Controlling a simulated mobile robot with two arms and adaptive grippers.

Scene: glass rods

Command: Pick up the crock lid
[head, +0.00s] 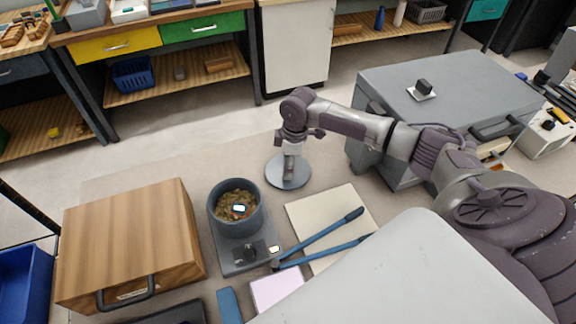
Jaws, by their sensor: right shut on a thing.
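The crock lid (279,177) is a round grey disc, just right of the crock (222,213) and apart from its mouth. My right gripper (290,165) points down over the lid and is shut on its top; the fingers hide the grip point. The crock is dark grey, open at the top, with brownish contents, and stands on a grey base plate (233,263). I cannot tell whether the lid is raised off the table. My left gripper is not in view.
A wooden box (130,235) with a black handle stands left of the crock. A cream board (310,212) and blue-handled tool (325,233) lie in front of the lid. A grey cabinet (455,85) stands behind my right arm. Table behind the crock is clear.

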